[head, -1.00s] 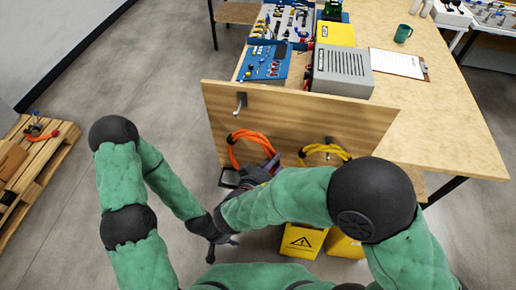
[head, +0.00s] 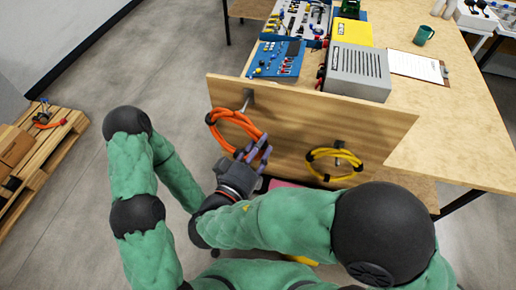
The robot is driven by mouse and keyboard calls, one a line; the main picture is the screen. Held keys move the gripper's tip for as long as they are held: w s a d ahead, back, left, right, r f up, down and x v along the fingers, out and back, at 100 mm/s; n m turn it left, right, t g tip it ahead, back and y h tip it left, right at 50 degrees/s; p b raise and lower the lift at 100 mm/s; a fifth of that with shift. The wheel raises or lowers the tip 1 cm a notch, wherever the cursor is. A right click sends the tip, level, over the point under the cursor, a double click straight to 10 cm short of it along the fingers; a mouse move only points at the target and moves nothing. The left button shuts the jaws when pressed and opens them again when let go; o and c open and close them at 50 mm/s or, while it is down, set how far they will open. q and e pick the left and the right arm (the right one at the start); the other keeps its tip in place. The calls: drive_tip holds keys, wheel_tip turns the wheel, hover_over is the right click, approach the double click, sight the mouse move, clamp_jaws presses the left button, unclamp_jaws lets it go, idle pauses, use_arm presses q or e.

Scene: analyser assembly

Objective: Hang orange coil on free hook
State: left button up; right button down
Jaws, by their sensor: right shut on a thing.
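The orange coil (head: 216,129) is up against the wooden panel (head: 290,118) at its left part. My right gripper (head: 254,153) is shut on the coil's lower right side. The free hook (head: 247,97) sticks out of the panel at the coil's upper edge. I cannot tell whether the coil is around the hook or only beside it. A yellow coil (head: 316,171) hangs on the other hook (head: 339,145) at the right. My left gripper is almost wholly hidden behind my right arm; its jaws cannot be made out.
The workbench (head: 455,110) behind the panel carries a grey box (head: 358,72), a blue panel with tools (head: 277,58), a clipboard (head: 418,66) and a green mug (head: 424,35). A pallet (head: 48,155) lies at the far left. The floor between is clear.

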drive_tip(key=w+d+f+b, duration=0.1)
drive_tip(key=w+f, duration=0.2)
drive_tip(key=w, duration=0.6)
drive_tip(key=shift+w+d+f, duration=0.2)
drive_tip(key=shift+d, duration=0.2)
idle(1.4)
idle(0.7)
